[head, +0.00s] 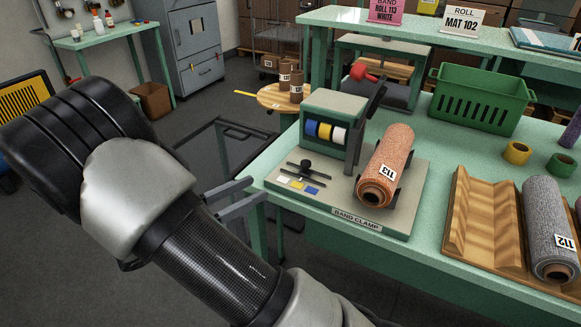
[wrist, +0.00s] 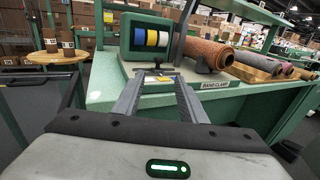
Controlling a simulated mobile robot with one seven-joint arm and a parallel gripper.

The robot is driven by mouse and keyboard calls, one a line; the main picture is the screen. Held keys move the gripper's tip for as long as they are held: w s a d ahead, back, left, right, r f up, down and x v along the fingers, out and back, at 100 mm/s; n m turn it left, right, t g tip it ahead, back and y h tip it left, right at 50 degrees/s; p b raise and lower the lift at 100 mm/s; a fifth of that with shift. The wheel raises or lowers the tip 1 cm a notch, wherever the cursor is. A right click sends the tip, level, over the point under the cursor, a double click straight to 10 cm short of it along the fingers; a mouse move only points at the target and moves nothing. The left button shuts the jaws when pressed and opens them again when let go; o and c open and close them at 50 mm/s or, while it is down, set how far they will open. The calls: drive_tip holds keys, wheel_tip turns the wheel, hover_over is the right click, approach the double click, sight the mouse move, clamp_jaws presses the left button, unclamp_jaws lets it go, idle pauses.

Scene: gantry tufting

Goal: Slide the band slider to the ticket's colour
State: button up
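The band slider is a black knob (head: 306,165) on a short dark track on the band clamp base (head: 390,222). It stands near the middle of the track, roughly behind the yellow patch (head: 297,184). A white patch (head: 283,179) lies to the left and a blue patch (head: 312,190) to the right. The pink ticket (head: 388,10) reads band, roll 113, white. My gripper (head: 258,189) is open and empty, left of the base. In the wrist view its two fingers (wrist: 160,76) are apart and point toward the slider knob (wrist: 158,65), which appears between the tips.
The clamp housing (head: 335,105) with blue, yellow and white band rolls stands behind the slider. An orange roll (head: 388,160) marked 113 lies right of it. A wooden cradle (head: 485,215), a grey roll (head: 548,225) and a green crate (head: 480,97) are farther right.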

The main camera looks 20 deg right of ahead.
sight(302, 164)
drive_tip(key=b+x, duration=0.2)
drive_tip(key=x, duration=1.5)
drive_tip(key=shift+w+d+r, duration=0.1)
drive_tip(key=shift+w+d, duration=0.05)
drive_tip(key=shift+w, duration=0.05)
drive_tip(key=shift+c, duration=0.4)
